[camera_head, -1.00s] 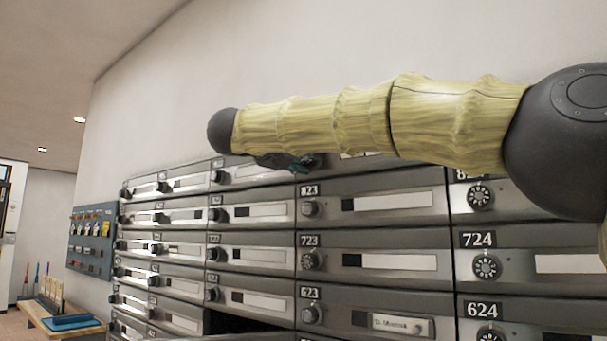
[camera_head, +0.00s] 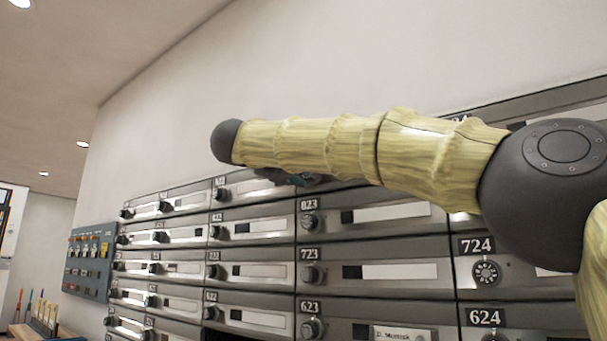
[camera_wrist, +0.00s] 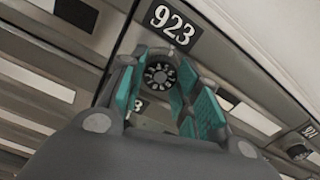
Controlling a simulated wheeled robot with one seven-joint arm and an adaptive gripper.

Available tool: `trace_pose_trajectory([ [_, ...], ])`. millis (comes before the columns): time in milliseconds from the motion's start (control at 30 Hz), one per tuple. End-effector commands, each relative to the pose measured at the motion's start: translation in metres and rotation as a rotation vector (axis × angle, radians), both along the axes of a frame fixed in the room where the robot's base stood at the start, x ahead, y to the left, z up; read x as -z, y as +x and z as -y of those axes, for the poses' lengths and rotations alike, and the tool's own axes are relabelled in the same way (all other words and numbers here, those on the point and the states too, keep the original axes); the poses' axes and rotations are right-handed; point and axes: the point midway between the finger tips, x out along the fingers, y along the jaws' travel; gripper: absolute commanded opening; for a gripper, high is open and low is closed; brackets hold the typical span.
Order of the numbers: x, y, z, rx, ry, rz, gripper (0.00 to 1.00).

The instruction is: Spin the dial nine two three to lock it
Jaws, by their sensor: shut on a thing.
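The 923 mailbox dial (camera_wrist: 158,75) is round and dark with a pale ring of marks, and sits below the number plate 923 (camera_wrist: 173,22) in the wrist view. My gripper (camera_wrist: 158,84) has its teal-padded fingers on both sides of the dial, shut on it. The 923 dial is hidden there behind my arm.
Mailbox rows fill the wall below, with dials 823 (camera_head: 309,222), 723 (camera_head: 311,273) and 724 (camera_head: 486,272). A blue-grey switch panel (camera_head: 90,262) hangs at the far left. Plain wall (camera_head: 330,70) is above the mailboxes.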

Motion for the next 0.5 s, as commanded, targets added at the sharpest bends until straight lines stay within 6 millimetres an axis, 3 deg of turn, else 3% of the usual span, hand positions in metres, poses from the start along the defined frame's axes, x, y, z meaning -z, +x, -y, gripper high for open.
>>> trace_pose_trajectory([
  [167,0.0023,0.0009,0.0001,0.001,-0.001,-0.004,0.09],
  [200,0.0023,0.0009,0.0001,0.001,-0.001,-0.004,0.34],
  [300,0.0021,0.0008,0.0000,0.001,-0.001,-0.004,0.52],
  [500,0.0010,0.0004,-0.0001,0.000,-0.001,-0.002,0.55],
])
